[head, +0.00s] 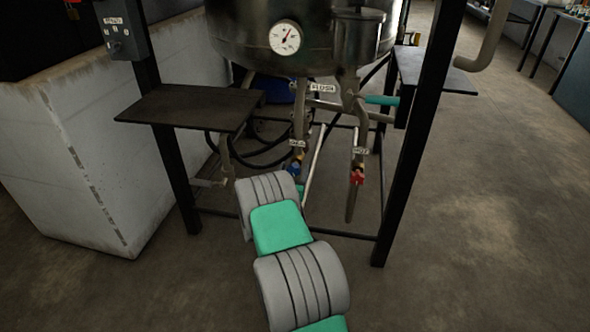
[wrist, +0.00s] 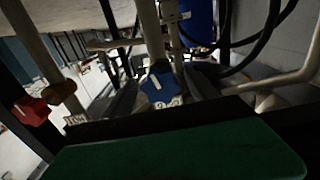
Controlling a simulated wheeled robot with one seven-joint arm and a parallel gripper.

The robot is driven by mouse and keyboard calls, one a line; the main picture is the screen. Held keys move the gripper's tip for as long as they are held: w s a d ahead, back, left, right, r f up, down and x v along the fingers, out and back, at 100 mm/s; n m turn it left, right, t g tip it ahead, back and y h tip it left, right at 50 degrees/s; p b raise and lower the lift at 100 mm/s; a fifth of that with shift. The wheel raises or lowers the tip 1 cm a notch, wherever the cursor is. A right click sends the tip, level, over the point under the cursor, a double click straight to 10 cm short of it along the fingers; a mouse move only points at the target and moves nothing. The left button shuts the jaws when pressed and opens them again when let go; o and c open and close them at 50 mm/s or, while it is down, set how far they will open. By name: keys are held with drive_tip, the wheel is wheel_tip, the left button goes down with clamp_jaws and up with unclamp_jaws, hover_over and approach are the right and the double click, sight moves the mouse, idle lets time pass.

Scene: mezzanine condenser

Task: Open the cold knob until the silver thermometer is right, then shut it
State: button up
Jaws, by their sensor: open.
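The cold knob is blue (wrist: 158,84) and sits on a pipe in the middle of the wrist view. It shows small in the head view (head: 296,167), just beyond my arm. My gripper (wrist: 161,94) is open, its dark fingers on either side of the blue knob; I cannot tell if they touch it. In the head view the gripper is mostly hidden behind my arm.
A red knob (head: 357,176) with a HOT label hangs on the pipe to the right; it also shows at left in the wrist view (wrist: 31,110). A FLUSH label (head: 322,88) sits above. Dark frame posts (head: 418,130) and a side shelf (head: 190,106) flank the pipes.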

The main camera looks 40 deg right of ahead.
drive_tip(key=shift+x, duration=1.2)
drive_tip(key=c, duration=1.4)
